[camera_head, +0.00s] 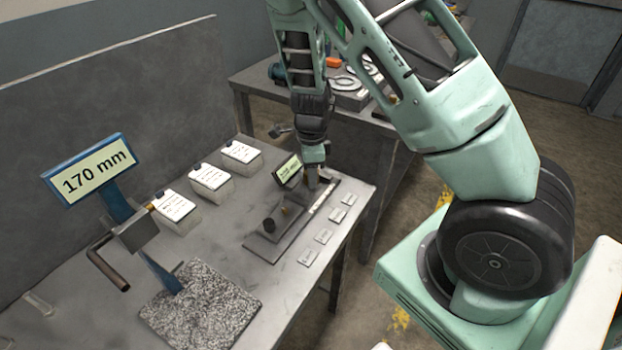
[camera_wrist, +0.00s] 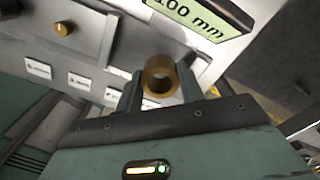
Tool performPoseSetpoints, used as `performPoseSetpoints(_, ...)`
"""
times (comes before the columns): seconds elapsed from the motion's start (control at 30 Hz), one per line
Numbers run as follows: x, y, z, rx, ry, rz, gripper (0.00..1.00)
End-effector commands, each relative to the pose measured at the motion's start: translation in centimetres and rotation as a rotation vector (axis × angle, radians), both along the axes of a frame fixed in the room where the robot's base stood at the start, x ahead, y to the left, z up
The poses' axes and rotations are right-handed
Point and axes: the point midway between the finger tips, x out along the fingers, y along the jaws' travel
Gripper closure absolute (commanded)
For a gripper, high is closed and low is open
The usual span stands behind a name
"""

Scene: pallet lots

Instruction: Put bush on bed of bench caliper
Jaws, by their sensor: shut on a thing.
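The bush (camera_wrist: 159,64) is a brass-coloured ring, held between the fingertips of my gripper (camera_wrist: 157,88) in the wrist view. The hole of the bush faces the camera. In the head view my gripper (camera_head: 314,178) is over the right part of the bench caliper (camera_head: 270,248), and the bush cannot be made out there. The bench caliper is a long grey device with a dark round part and a small green display (camera_head: 288,170). In the wrist view its display (camera_wrist: 190,14) is cut off and shows "100 mm". Whether the bush touches the bed cannot be told.
Several small white labels (camera_head: 323,236) lie along the table's front edge. Three boxes with white cards (camera_head: 209,178) stand behind the caliper. A blue stand with a "170 mm" display (camera_head: 92,168) rises from a speckled plate (camera_head: 200,308) at left. Another table stands at the back.

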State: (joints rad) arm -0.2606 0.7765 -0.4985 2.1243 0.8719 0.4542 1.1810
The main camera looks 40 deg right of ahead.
Motion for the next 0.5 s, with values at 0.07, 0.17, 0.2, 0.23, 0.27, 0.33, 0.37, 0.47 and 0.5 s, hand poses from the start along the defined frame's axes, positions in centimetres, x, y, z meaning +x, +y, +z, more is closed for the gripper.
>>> performPoseSetpoints(0.07,-0.1,-0.1,-1.4,0.0,0.002,-0.003,0.9)
performPoseSetpoints(0.17,0.0,-0.1,-2.2,0.0,0.001,-0.001,0.9)
performPoseSetpoints(0.2,0.0,0.0,-2.2,0.0,0.0,-0.001,0.9)
performPoseSetpoints(0.23,0.0,0.0,-2.2,0.0,0.0,0.0,0.9)
performPoseSetpoints(0.27,0.0,0.0,-2.1,0.0,0.0,0.0,0.9)
performPoseSetpoints(0.33,0.0,0.0,-2.1,0.0,0.0,0.0,0.9)
performPoseSetpoints(0.37,0.0,0.0,-2.1,0.0,0.0,0.0,0.9)
performPoseSetpoints(0.47,0.0,0.0,-2.4,0.0,0.0,0.0,0.9)
performPoseSetpoints(0.5,0.0,0.0,-2.5,0.0,0.0,0.0,0.9)
